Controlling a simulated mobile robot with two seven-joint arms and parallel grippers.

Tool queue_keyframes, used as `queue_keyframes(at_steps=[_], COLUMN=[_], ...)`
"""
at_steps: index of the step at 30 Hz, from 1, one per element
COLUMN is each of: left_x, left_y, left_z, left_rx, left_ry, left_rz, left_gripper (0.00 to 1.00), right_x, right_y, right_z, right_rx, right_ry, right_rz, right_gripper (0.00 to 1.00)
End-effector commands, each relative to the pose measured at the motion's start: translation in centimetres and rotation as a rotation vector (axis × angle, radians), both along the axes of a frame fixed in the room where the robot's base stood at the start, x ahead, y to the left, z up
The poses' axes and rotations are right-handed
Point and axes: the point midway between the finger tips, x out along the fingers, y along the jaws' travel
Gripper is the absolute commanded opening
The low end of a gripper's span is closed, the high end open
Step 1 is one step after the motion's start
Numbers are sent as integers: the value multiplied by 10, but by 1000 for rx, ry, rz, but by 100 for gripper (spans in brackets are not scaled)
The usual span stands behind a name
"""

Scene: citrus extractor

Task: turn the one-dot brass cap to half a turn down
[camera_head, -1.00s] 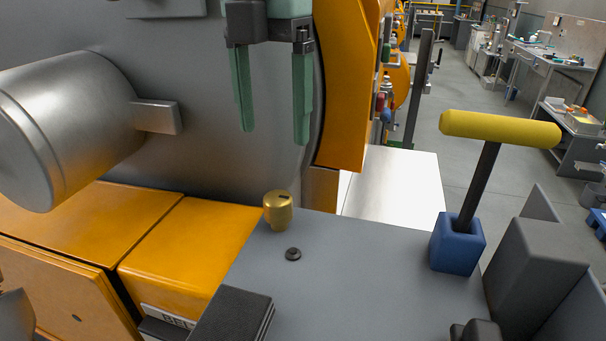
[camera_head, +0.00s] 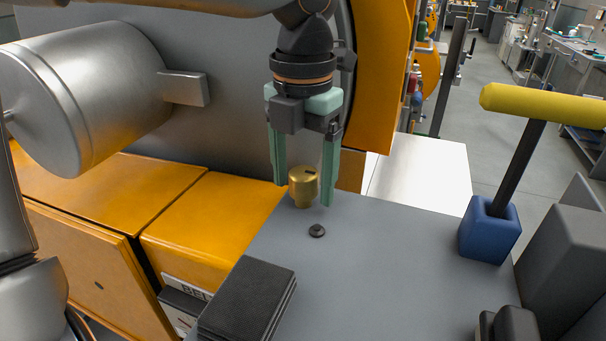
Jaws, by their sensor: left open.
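The brass cap (camera_head: 303,187) stands upright near the far left edge of the grey panel (camera_head: 370,275). It has a dark mark on its top; I cannot make out a dot count. A small black round button (camera_head: 317,231) sits on the panel just in front of it. My left gripper (camera_head: 304,196) points down with green fingers, open, one on each side of the cap. I cannot tell whether either finger touches it. My right gripper is not in view.
A yellow-handled lever (camera_head: 517,150) in a blue block (camera_head: 489,231) stands at the right. Dark grey blocks (camera_head: 568,250) fill the right edge. A black ribbed pad (camera_head: 248,299) lies at front left. A large metal cylinder (camera_head: 90,95) juts out at upper left.

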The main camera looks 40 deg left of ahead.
Motion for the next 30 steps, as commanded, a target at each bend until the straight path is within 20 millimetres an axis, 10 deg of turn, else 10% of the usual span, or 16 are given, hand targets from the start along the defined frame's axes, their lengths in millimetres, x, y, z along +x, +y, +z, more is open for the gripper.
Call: queue_keyframes(at_steps=[6, 30], left_x=[0, 0], left_y=[0, 0], left_z=[0, 0], left_rx=[0, 0], left_ry=[0, 0], left_rz=[0, 0], left_gripper=[78, 0], right_x=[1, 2], right_y=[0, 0], right_z=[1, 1], right_rx=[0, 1], right_ry=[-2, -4], right_rz=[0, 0], right_gripper=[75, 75])
